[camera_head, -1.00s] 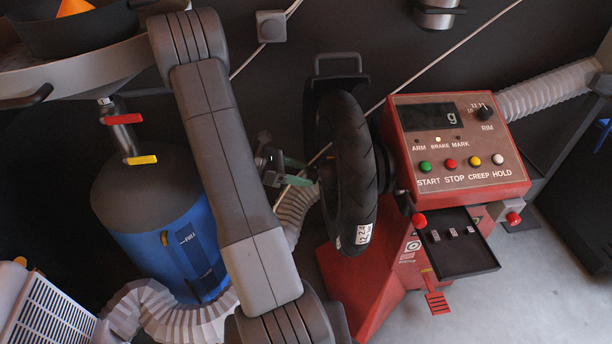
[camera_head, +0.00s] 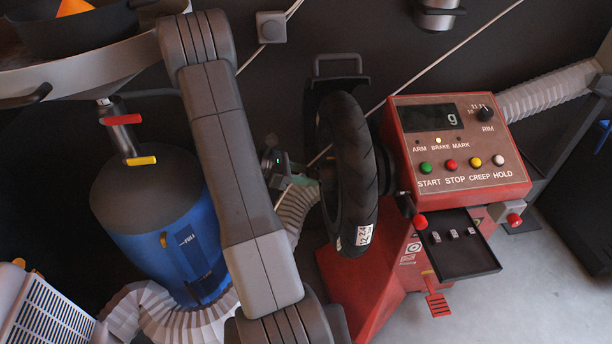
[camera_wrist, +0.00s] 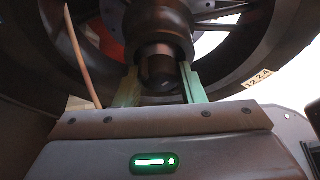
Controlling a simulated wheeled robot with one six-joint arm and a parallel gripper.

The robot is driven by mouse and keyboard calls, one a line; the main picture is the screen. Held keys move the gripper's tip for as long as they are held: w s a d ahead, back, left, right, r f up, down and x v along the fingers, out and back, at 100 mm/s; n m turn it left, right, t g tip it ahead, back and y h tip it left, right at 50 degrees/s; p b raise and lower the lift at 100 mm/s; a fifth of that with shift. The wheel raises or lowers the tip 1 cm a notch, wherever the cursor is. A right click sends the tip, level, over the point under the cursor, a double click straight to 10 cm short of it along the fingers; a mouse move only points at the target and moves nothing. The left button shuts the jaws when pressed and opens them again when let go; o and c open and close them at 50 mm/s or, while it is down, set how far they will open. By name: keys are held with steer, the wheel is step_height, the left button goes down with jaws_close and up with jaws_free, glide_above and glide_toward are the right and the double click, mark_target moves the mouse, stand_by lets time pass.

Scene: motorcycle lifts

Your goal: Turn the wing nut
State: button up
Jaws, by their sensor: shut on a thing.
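The wing nut (camera_wrist: 158,66) shows in the wrist view as a dark round piece on the end of the wheel's shaft, in front of the hub. My gripper (camera_wrist: 161,76) has its two pale green fingers on either side of it, shut on it. The nut's wings are hard to make out. In the head view, my gripper (camera_head: 303,181) reaches the left side of the black tyre (camera_head: 357,180) at hub height. There the nut is too small and covered to make out.
The wheel hangs on the red balancer (camera_head: 460,150) with its panel and black tray (camera_head: 458,258) at right. A blue tank (camera_head: 175,240) and a pale ribbed hose (camera_head: 170,315) stand to the left. A wall handle (camera_head: 337,66) is behind the tyre.

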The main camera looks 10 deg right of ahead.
steer(key=shift+f, duration=0.1)
steer(key=m+t+b, duration=0.1)
steer(key=m+b, duration=0.1)
steer(key=b, duration=0.3)
steer(key=m+t+b, duration=0.2)
steer(key=m+b, duration=0.1)
steer(key=b, duration=0.3)
steer(key=m+t+b, duration=0.1)
steer(key=m+b, duration=0.1)
steer(key=b, duration=0.4)
steer(key=shift+s+f+t+h, duration=0.1)
steer(key=shift+s+t+h, duration=0.2)
steer(key=shift+t+h, duration=0.1)
steer(key=shift+m, duration=0.3)
steer(key=o, duration=1)
steer(key=shift+a, duration=0.1)
